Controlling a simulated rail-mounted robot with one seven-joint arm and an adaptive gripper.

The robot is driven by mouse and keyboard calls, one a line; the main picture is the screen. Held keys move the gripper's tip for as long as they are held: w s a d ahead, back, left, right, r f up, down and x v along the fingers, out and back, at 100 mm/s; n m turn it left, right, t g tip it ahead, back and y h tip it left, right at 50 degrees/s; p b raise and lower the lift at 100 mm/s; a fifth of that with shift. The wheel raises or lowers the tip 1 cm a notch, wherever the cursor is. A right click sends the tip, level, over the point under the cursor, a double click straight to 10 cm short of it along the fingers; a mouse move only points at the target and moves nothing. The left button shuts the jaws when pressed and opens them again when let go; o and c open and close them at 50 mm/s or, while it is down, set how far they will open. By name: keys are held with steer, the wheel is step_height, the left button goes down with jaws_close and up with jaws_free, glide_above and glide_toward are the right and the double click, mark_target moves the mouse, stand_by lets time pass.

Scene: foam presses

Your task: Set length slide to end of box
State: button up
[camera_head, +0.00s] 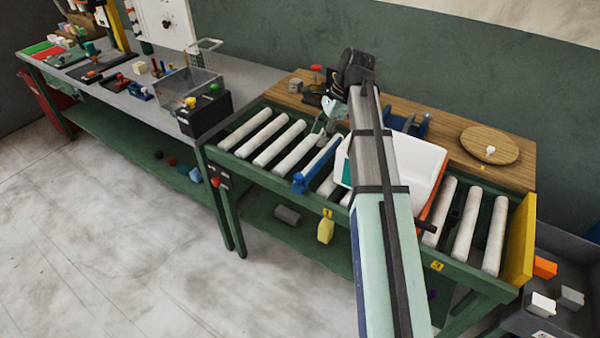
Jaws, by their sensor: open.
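A blue slide bar (318,165) lies across the rollers, with a blue block at its near end. I take it to be the length slide. A white open box (425,160) stands to its right on the conveyor, partly hidden behind my arm. A narrow space seems to separate the bar from the box's left side, where a teal patch shows. My gripper (328,122) is open above the far end of the blue bar. The fingers are small here, and I cannot tell whether they touch the bar.
The green-framed roller conveyor (272,178) has a yellow end plate (521,240) at right. A wooden shelf behind it carries a round wooden board (490,146) and a blue clamp-like device (408,122). A cluttered workbench (120,98) stands left. Several rollers left of the bar are clear.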

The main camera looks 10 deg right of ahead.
mark_target(299, 176)
steer(key=p+x, duration=0.2)
steer(key=x, duration=1.3)
steer(key=shift+a+f+p, duration=0.1)
steer(key=shift+f+p, duration=0.25)
steer(key=shift+p, duration=0.05)
steer(key=shift+s, duration=0.1)
jaws_close()
steer(key=shift+s, duration=0.1)
